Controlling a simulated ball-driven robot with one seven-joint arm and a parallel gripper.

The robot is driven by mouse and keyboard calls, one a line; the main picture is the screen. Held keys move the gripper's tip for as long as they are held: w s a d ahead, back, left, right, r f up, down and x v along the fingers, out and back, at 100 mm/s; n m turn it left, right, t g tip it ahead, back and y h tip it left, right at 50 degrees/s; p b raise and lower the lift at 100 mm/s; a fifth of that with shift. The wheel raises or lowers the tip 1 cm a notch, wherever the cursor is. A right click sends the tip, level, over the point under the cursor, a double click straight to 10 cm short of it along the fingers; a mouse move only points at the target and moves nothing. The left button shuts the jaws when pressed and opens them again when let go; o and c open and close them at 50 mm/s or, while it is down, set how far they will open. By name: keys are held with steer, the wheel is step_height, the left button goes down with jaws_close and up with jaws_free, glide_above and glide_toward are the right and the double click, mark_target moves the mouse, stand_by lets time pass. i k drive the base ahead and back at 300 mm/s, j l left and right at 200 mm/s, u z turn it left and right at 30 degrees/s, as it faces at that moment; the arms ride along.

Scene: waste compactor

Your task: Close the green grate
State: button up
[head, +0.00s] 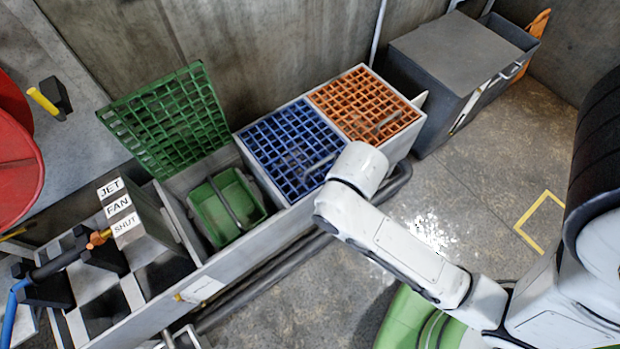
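The green grate (170,118) stands open in the head view, swung up and tilted back towards the rear wall. Below it is its open compartment in the long grey box (218,262), with a green bin (207,208) and its bar handle inside. The blue grate (290,146) and the orange grate (362,100) lie flat over the compartments to the right. My white arm reaches in from the lower right and ends in view near the blue grate's front corner. My gripper does not show, so its state is hidden.
A dark grey cabinet (452,50) stands at the back right. At left are a red reel (15,150), a yellow handle (42,100) and a block labelled JET, FAN, SHUT (118,208). Pipes run along the box's front. Floor (450,185) is clear at right.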

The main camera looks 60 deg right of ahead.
mark_target(200, 150)
steer(key=k+l+z, duration=0.3)
steer(key=k, duration=0.25)
steer(key=i+z, duration=0.2)
steer(key=i, duration=0.3)
steer(key=i+j+z, duration=0.2)
steer(key=i, duration=0.25)
steer(key=i+j+z, duration=0.2)
steer(key=i, duration=0.3)
steer(key=l, duration=0.1)
